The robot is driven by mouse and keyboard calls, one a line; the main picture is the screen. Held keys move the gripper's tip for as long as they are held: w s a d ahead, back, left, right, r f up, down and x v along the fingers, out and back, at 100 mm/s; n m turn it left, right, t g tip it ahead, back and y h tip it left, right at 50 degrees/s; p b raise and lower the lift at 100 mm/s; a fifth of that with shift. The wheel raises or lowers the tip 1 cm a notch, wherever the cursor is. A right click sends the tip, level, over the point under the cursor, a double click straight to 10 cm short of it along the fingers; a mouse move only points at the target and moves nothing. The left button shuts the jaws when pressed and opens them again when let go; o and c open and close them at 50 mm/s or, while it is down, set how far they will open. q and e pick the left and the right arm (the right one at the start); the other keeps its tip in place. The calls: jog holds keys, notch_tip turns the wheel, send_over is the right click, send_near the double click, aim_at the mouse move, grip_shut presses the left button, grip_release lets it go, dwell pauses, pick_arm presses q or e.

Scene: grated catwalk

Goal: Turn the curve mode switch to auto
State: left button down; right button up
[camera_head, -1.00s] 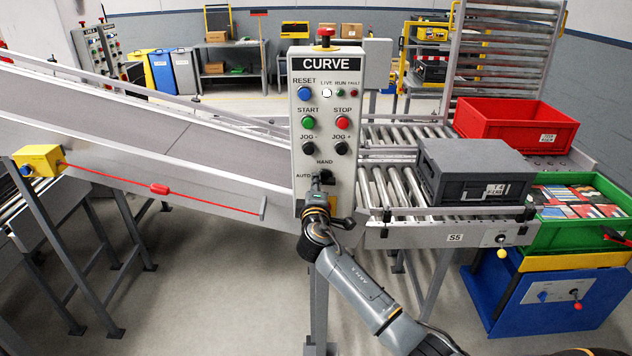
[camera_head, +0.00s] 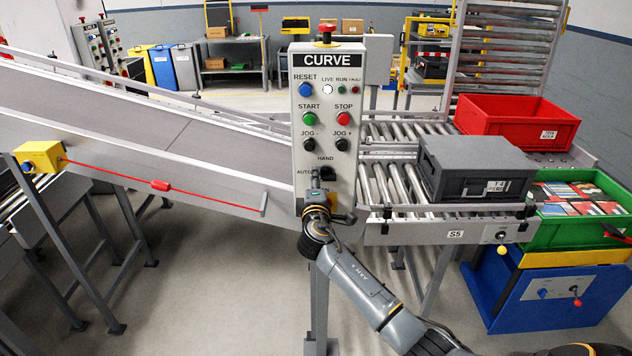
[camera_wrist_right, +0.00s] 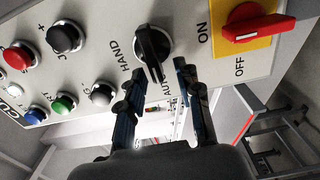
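The black curve mode switch (camera_head: 327,174) is on the grey CURVE panel (camera_head: 298,160), with HAND lettered above it and AUTO to its left. In the right wrist view the black knob (camera_wrist_right: 153,46) has its long handle running down the picture, its lower end near the partly hidden AUTO lettering. My right gripper (camera_head: 316,190) is just below the knob in the head view. In the wrist view its two fingers (camera_wrist_right: 160,76) are apart, their tips on either side of the handle's lower end. I cannot tell whether they touch it. My left gripper is not in view.
A red ON/OFF handle on a yellow plate (camera_wrist_right: 258,27) sits close beside the switch. Jog, start, stop and reset buttons (camera_head: 306,90) are above it. A conveyor (camera_head: 200,160) runs left; a roller table with a grey crate (camera_head: 470,175) stands right.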

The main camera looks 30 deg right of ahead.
jog(key=v, duration=1.2)
jog(key=shift+d, duration=0.1)
jog(key=s+a+f+g+y+b, duration=0.1)
jog(key=s+f+g+y, duration=0.1)
jog(key=f, duration=1)
jog(key=s+a+f+g+y, duration=0.1)
jog(key=f+g+y, duration=0.1)
jog(key=f, duration=1.1)
jog(key=s+a+f+m+g+y+b, duration=0.1)
jog(key=s+f+g, duration=0.1)
jog(key=s+f, duration=0.45)
jog(key=s+a+f+m+g+y, duration=0.1)
jog(key=s+a+f, duration=0.15)
jog(key=f, duration=0.75)
jog(key=s+a+f+m+g+y+b, duration=0.1)
jog(key=s+a+f+m+g+y, duration=0.2)
jog(key=s+f, duration=1.5)
jog(key=s+a+f+m+g, duration=0.1)
jog(key=s+f+m+g, duration=0.1)
jog(key=s, duration=0.9)
jog(key=s+a+f+m+g+b, duration=0.1)
jog(key=s+f+m+g, duration=0.1)
jog(key=s, duration=0.9)
jog(key=shift+f+y, duration=0.3)
jog(key=shift+f, duration=0.6)
